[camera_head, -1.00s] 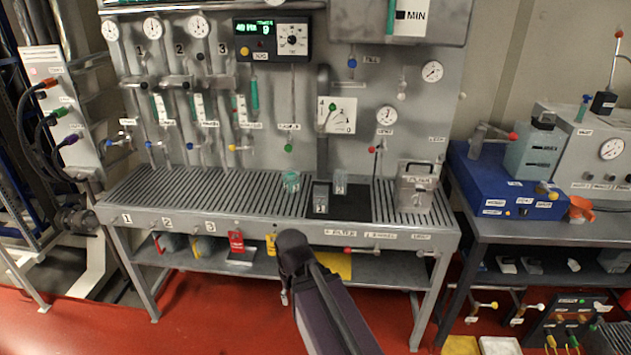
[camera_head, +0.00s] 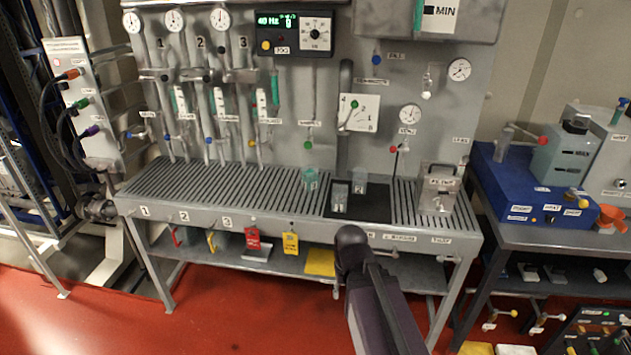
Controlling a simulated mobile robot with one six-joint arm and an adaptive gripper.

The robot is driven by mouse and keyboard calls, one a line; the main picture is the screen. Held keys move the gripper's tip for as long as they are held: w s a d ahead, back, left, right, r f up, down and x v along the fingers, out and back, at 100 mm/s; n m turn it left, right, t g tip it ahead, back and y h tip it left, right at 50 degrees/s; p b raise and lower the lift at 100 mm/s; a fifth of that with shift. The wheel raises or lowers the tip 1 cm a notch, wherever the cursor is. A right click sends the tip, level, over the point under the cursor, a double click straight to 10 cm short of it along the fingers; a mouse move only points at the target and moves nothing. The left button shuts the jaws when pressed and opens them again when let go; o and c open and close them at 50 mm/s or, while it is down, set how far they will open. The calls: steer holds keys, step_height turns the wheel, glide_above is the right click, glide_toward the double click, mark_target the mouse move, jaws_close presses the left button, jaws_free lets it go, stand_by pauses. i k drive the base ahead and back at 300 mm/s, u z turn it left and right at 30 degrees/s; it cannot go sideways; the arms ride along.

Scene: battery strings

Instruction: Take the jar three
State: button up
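A small green-tinted jar (camera_head: 311,179) stands on the slatted bench top (camera_head: 240,187). Right of it, a clear jar with a label (camera_head: 340,197) stands on a black mat (camera_head: 375,207). Another clear jar (camera_head: 359,182) stands just behind it on the same mat. The label marks are too small to read surely, so I cannot tell which jar is three. A dark link of my arm rises from the bottom to a rounded joint in front of the bench. My gripper does not show.
A metal box with a handle (camera_head: 438,188) stands right of the mat. Pipes, valves and gauges line the panel behind the bench. A blue unit (camera_head: 530,188) sits on the right table.

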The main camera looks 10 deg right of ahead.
mark_target(310, 174)
steer(key=u, duration=0.05)
steer(key=i, duration=1)
steer(key=z, duration=0.05)
